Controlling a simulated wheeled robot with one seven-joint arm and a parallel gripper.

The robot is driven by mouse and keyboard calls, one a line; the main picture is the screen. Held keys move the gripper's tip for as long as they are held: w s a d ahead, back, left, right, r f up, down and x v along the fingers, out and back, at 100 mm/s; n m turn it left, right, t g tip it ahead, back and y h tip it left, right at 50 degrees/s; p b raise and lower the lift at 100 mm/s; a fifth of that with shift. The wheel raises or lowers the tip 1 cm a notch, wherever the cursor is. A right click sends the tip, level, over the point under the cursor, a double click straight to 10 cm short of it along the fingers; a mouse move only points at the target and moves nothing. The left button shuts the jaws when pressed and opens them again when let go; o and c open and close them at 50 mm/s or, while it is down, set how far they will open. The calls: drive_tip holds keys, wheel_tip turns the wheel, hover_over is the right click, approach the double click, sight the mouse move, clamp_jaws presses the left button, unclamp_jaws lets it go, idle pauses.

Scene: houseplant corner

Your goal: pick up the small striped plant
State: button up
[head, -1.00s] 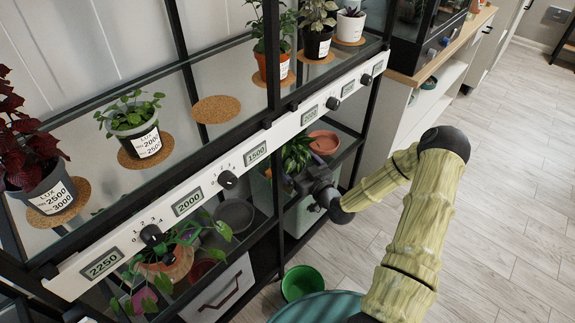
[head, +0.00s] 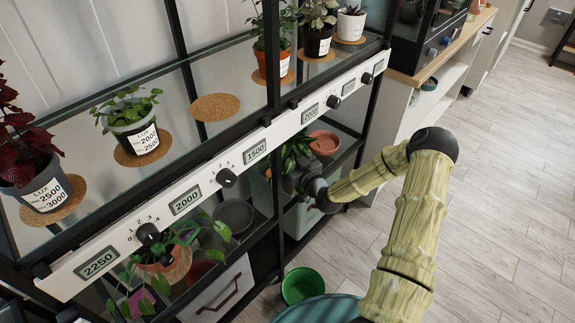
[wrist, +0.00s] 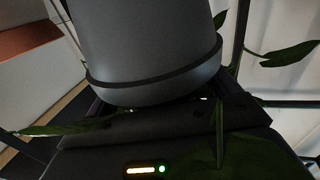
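A leafy green plant (head: 297,148) stands on the lower shelf behind the white control rail, partly hidden by the rail, a black post and my gripper. I cannot clearly make out stripes on its leaves. My gripper (head: 297,178) reaches into the shelf just below these leaves. In the wrist view a grey pot (wrist: 150,50) fills the upper middle, very close to my gripper's palm, with dark finger parts on both sides. Green leaves (wrist: 290,54) show beside it. The fingertips are hidden, so I cannot tell whether they grip the pot.
A terracotta saucer (head: 325,142) lies right of the plant on the lower shelf. Black posts and the white rail (head: 222,180) close off the shelf above and left. A trailing plant (head: 165,262) and dark saucer (head: 233,214) are further left. A green bowl (head: 301,284) is below.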

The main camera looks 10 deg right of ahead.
sight(289, 159)
drive_tip(key=c, duration=0.9)
wheel_tip(289, 159, up, 10)
drive_tip(key=p, duration=0.3)
